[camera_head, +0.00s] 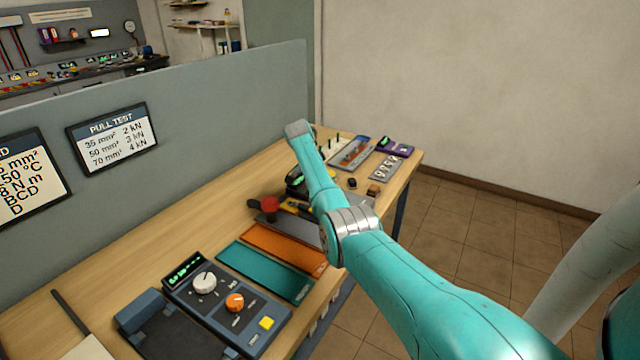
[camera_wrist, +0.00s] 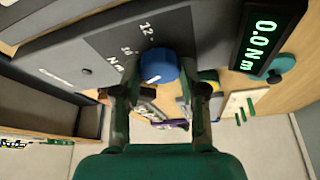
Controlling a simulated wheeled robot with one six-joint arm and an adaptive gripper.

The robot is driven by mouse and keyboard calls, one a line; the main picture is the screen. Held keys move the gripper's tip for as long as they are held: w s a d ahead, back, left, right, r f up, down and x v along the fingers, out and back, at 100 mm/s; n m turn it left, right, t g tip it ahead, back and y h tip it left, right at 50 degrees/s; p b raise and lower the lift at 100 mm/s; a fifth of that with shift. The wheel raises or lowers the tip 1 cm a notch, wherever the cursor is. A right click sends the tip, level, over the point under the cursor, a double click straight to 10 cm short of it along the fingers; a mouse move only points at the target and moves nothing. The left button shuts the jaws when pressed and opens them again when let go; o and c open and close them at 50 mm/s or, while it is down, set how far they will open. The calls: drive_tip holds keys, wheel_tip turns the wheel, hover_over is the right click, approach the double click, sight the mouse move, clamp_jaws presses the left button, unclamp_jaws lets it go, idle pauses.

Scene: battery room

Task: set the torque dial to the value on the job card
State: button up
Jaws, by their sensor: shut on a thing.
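The torque dial (camera_wrist: 158,65) is a round blue knob on a dark grey panel (camera_wrist: 95,50) in the wrist view. My gripper (camera_wrist: 160,84) has a finger on each side of the dial and is shut on it. White marks beside the dial read "12" and "N m"; other marks are partly hidden. A green display (camera_wrist: 268,40) reads "0.0 N m". The job card (camera_head: 28,180) hangs on the partition at the left edge in the head view. It is cut off; one line looks like "8 N m". My arm hides the gripper and dial there.
A "PULL TEST" card (camera_head: 112,137) hangs beside the job card. A control box (camera_head: 225,305) with white and orange knobs stands on the near bench (camera_head: 160,215). Teal (camera_head: 263,271) and orange (camera_head: 285,247) mats lie beyond it. Tiled floor lies open at right.

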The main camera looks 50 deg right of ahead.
drive_tip(key=o, duration=1.1)
drive_tip(key=shift+o, duration=0.2)
drive_tip(key=v, duration=1.2)
drive_tip(key=shift+d, duration=0.1)
